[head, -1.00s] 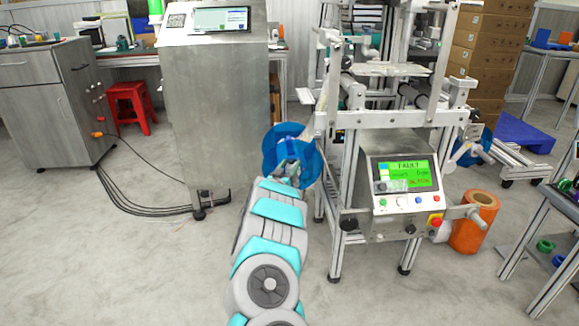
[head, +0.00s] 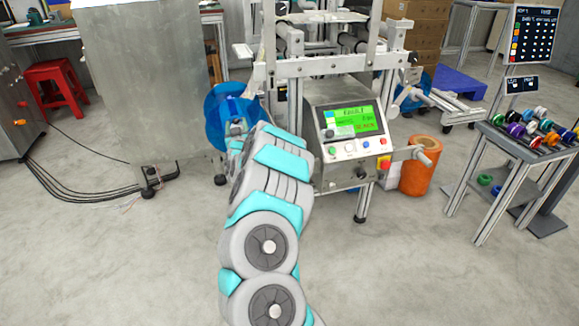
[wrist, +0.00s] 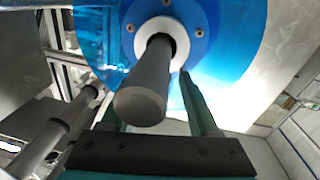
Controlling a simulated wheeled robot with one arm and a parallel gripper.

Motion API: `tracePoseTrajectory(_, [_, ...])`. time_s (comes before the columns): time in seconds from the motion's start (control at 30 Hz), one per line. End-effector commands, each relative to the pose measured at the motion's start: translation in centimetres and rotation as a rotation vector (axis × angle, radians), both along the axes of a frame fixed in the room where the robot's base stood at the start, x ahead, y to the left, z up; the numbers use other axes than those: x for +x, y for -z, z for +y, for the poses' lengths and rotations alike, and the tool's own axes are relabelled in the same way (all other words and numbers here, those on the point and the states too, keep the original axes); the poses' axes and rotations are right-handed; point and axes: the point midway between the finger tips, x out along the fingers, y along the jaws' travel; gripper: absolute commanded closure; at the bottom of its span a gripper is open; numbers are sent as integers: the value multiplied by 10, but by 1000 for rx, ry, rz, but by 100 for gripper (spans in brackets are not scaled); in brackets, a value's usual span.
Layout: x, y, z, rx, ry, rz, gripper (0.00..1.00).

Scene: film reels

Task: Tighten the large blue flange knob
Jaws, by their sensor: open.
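The large blue flange (head: 226,112) is a round disc at the left side of the machine in the head view. In the wrist view the blue flange (wrist: 235,50) fills the top, with a darker blue screwed hub and a white ring. A thick grey cylinder (wrist: 148,88) sticks out of the hub towards the camera; I cannot tell whether it is the knob or a shaft. My gripper (wrist: 150,82) is open, its green fingers on either side of and below the cylinder. I cannot tell whether they touch it. In the head view my arm hides most of the gripper.
The machine (head: 345,130) shows FAULT on its green screen. An orange roll (head: 420,165) stands to its right. A side table (head: 515,140) holds several coloured parts. A metal cabinet (head: 150,85) and trailing cables are at left. More grey rollers (wrist: 60,125) lie left in the wrist view.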

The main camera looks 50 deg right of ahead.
Motion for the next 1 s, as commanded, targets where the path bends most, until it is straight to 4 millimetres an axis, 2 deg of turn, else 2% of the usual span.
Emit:
tracePoseTrajectory(0.7, [-5,-3,-9,20,-329,38,38])
tracePoseTrajectory(1.0, [-36,0,2,26,-326,32,38])
